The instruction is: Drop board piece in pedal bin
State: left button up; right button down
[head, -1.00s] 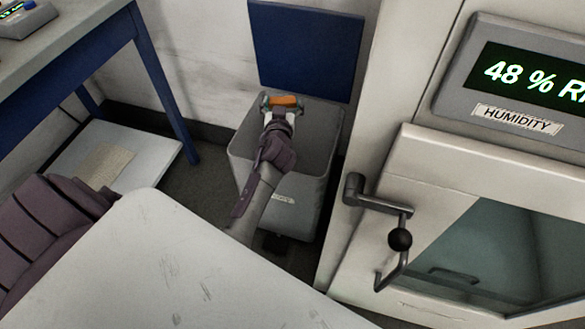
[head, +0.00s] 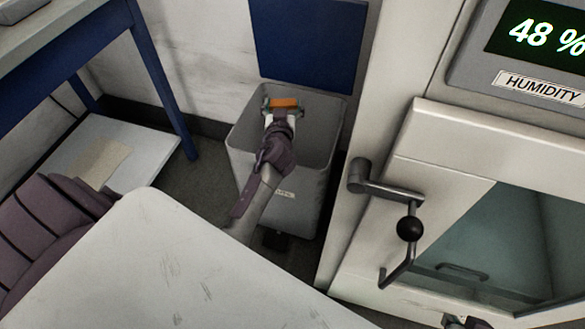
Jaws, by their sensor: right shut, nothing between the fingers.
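The pedal bin (head: 325,185) is a grey open-topped box on the floor, with a blue lid (head: 308,45) standing up behind it. My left gripper (head: 283,107) is over the bin's opening, near its back rim. It is shut on a small orange piece, apparently the board piece (head: 284,102), which lies across between its fingers. My forearm covers part of the bin's front. My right gripper (head: 460,322) shows only in part at the bottom edge, empty and shut, below the cabinet.
A pale cabinet (head: 480,150) with a humidity display and a lever handle (head: 387,188) stands close to the bin's right. A blue-framed table (head: 150,75) with a low white shelf (head: 135,155) is at left. A tan sheet (head: 100,162) lies on the shelf.

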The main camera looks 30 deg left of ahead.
pick_arm(q)
jog(key=o, duration=0.3)
jog(key=shift+o, duration=0.2)
jog(key=v, duration=0.7)
jog(key=shift+s, duration=0.2)
jog(key=shift+d+r, duration=0.1)
jog(key=shift+d, duration=0.05)
